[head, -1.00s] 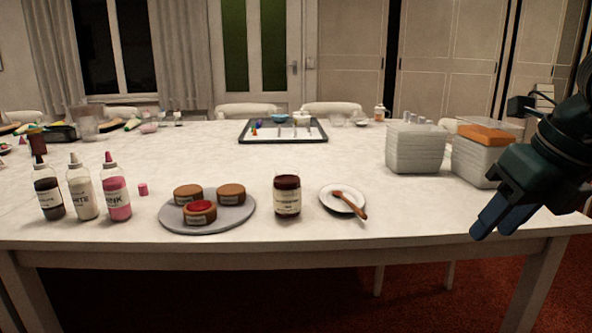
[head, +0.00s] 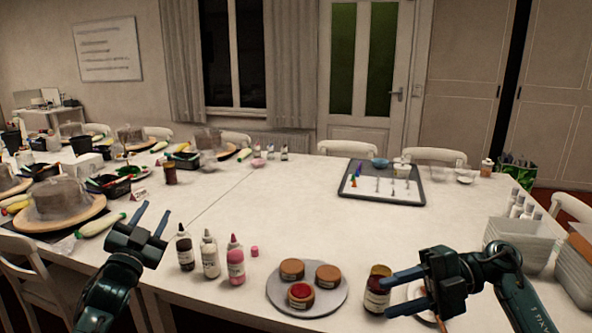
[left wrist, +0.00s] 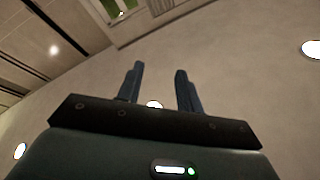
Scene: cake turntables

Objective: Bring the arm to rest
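My left gripper (head: 153,212) is raised at the lower left in the head view, fingers apart, with nothing between them. Its two spread fingers also show in the left wrist view (left wrist: 159,75), against ceiling and wall. My right gripper (head: 389,297) is at the lower right in the head view. Its fingers are apart and point left, overlapping the edge of a dark red jar (head: 377,291). I cannot tell whether they touch the jar. The right gripper partly hides the white saucer (head: 417,291) and its brush.
A grey round plate (head: 325,302) holds three small cakes, one red-topped. Several bottles (head: 210,255) stand left of it. White containers (head: 520,243) stand at right, a dark-rimmed tray (head: 382,199) farther back. Cake turntables (head: 66,218) are at left. The middle of the table is clear.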

